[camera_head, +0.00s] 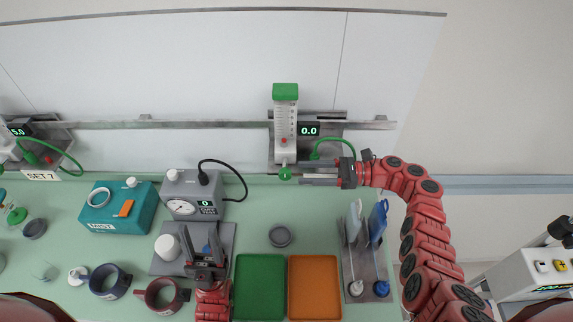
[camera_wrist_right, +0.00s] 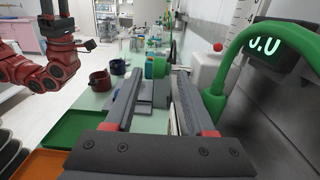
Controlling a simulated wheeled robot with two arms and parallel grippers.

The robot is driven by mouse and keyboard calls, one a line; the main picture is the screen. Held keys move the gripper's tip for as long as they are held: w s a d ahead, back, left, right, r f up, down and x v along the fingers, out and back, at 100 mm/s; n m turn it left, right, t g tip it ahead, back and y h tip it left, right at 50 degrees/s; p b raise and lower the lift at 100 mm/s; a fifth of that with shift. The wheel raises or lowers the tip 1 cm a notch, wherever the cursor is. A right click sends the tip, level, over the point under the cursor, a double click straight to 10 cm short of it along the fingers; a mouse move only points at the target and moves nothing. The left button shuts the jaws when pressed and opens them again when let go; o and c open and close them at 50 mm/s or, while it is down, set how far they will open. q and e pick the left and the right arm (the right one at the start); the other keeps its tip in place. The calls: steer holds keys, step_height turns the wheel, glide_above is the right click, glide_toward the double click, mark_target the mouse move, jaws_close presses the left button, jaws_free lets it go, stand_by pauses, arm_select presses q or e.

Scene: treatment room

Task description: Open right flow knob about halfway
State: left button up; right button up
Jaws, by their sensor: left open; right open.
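The right flowmeter (camera_head: 286,120) is a white column with a scale and a green top on the wall rail. Its round green flow knob (camera_head: 285,174) is at the bottom. The display (camera_head: 309,131) beside it reads 0.0. My right gripper (camera_head: 302,179) is open, fingers pointing left, with the tips just right of the knob. In the right wrist view, a green round part (camera_wrist_right: 157,67), apparently the knob, shows beyond the open fingertips; contact cannot be told. My left gripper (camera_head: 205,262) is open above the counter near the grey tray.
A green hose (camera_head: 325,143) curves beside the flowmeter, close to my right gripper. The grey gauge box (camera_head: 192,192) and teal MIST box (camera_head: 118,207) stand left. Green tray (camera_head: 260,288), orange tray (camera_head: 314,288) and a bottle rack (camera_head: 367,262) lie in front.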

mark_target(290, 173)
steer(key=a, duration=0.2)
steer(key=a+p, duration=0.1)
steer(key=a, duration=0.1)
steer(key=shift+s+a+r, duration=0.1)
steer(key=shift+a+r, duration=0.1)
steer(key=shift+a, duration=0.2)
steer(key=shift+a+f, duration=0.2)
steer(key=shift+a, duration=0.4)
jaws_close()
